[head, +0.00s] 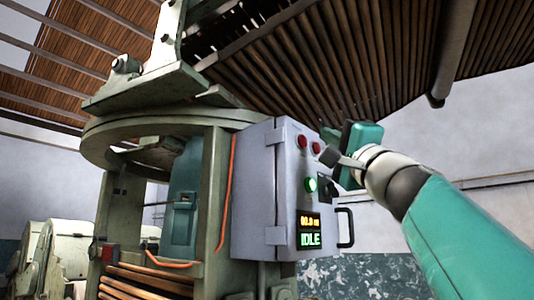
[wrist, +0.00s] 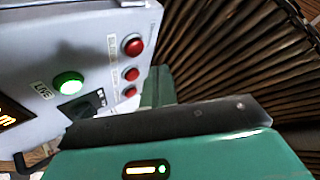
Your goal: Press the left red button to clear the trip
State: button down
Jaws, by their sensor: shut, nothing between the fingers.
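A grey control box (head: 262,170) carries a row of red buttons on its front face. The left red button (head: 303,141) is leftmost in the head view. It appears as the uppermost red button (wrist: 132,45) in the wrist view. A middle red button (head: 316,148) is beside it. A third red button (wrist: 129,92) shows in the wrist view and is hidden behind my gripper in the head view. My gripper (head: 330,157) is shut and empty, its tip at the right end of the row. Contact with the box cannot be told.
Below the row are a lit green button (head: 311,184), a dark rotary switch (head: 324,188) and a display (head: 309,231) reading IDLE. A black handle (head: 346,228) sticks out at the box's right edge. A brown slatted structure (head: 340,60) hangs above. A round metal frame stands left.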

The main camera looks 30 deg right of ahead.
jog(key=s, duration=0.1)
jog(key=s+d, duration=0.1)
jog(key=s, duration=0.1)
dwell(1.0)
